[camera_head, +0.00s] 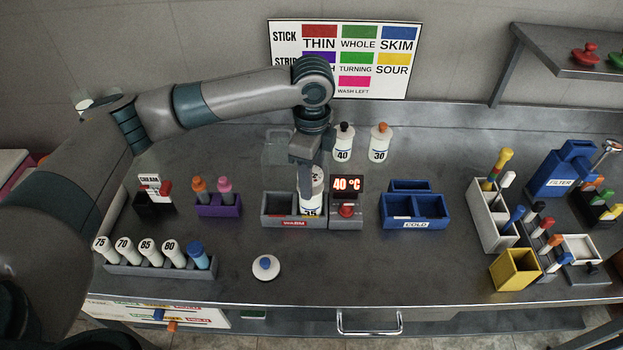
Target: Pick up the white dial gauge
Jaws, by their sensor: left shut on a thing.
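My left gripper (306,182) reaches down over the grey two-part box with a red label (280,222). It is shut on a white bottle marked 35 (313,202), which is upright in the box's right compartment; the fingers hide part of it. A small round white disc on a stem (610,146), possibly the white dial gauge, shows at the far right beside the blue filter box. It is too small to read, and my left gripper is far from it. My right gripper is not in view.
A white disc with a blue knob (266,268) lies on the open front counter. White bottles 40 (343,145) and 30 (379,145) stand behind. A red-lit 40 °C display (347,184) adjoins the grey box; a blue box (412,222) stands right of it. Numbered tubes (148,254) stand front left.

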